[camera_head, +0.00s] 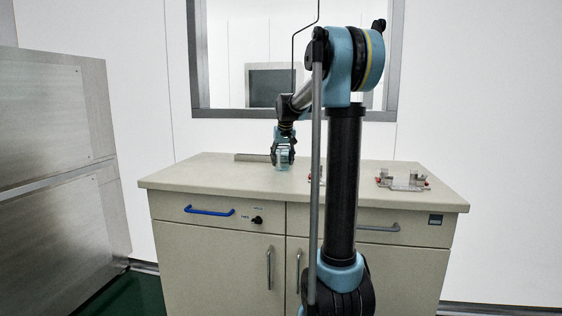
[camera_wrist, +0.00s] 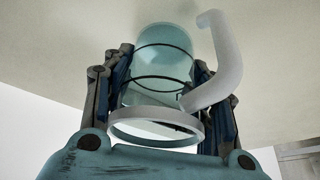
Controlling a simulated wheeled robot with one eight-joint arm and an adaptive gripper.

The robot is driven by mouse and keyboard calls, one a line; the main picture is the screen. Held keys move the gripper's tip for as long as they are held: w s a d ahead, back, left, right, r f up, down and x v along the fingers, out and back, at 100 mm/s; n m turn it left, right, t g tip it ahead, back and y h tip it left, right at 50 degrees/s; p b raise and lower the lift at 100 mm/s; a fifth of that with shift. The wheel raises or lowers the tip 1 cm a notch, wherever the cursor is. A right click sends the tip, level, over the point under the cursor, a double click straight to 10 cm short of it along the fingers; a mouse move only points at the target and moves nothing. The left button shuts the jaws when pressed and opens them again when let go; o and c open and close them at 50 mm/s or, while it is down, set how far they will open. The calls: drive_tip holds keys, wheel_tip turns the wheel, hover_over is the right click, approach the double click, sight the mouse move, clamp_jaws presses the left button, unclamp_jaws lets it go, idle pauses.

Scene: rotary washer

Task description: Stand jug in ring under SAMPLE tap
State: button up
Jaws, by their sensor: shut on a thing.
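The jug (camera_wrist: 162,52) is a clear, pale blue vessel with a white rim ring and a curved white handle. It fills the space between the fingers of my gripper (camera_wrist: 165,75) in the wrist view, and the gripper is shut on it. In the head view my gripper (camera_head: 284,152) points down over the left part of the counter, with the jug (camera_head: 284,161) small between its fingers. I cannot tell whether the jug touches the counter. I cannot make out a ring or a tap labelled SAMPLE; my arm hides part of the counter.
The beige counter (camera_head: 215,174) has a low metal strip (camera_head: 252,157) at its back left. A metal fixture (camera_head: 403,182) with red parts stands at the right. Another small item with red shows partly behind my arm. The front left of the counter is clear.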

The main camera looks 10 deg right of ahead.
drive_tip(key=o, duration=1.1)
drive_tip(key=shift+c, duration=0.2)
